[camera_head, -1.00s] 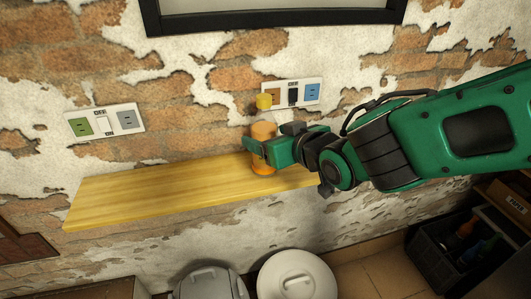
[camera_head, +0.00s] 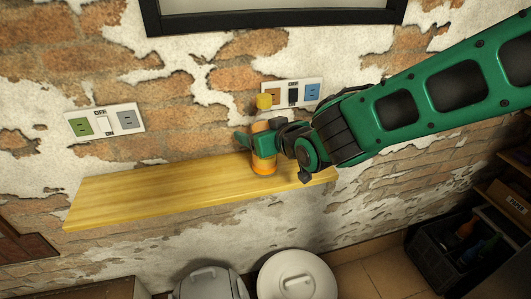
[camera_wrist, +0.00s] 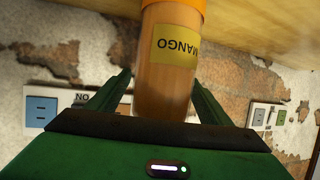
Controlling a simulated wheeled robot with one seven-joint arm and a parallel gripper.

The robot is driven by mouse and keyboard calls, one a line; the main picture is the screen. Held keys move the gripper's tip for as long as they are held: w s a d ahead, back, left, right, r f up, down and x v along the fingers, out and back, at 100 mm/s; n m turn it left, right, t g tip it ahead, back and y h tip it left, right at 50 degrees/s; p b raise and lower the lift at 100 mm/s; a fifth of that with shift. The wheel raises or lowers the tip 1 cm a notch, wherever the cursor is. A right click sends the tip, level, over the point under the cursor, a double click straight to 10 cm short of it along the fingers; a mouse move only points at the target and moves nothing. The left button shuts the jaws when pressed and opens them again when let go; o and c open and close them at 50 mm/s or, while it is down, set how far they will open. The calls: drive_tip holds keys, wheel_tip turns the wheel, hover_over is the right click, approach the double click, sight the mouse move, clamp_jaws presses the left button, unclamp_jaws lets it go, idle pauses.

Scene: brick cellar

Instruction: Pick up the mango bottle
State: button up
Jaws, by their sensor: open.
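The mango bottle (camera_head: 264,165) stands upright on the wooden shelf (camera_head: 150,192), near its right end. It is orange with a yellow cap, and my gripper hides part of its middle. In the wrist view the bottle (camera_wrist: 165,80) appears upside down, with a yellow label reading MANGO. My gripper (camera_head: 256,143) is at the bottle from the right.
Two socket panels (camera_head: 105,121) (camera_head: 291,92) are on the brick wall above the shelf. Two lidded bins (camera_head: 208,283) (camera_head: 297,277) stand below. A dark crate with bottles (camera_head: 445,262) is at the lower right. The shelf's left part is clear.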

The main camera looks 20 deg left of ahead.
drive_tip(key=shift+r, duration=0.1)
drive_tip(key=c, duration=1.6)
drive_tip(key=shift+r, duration=0.1)
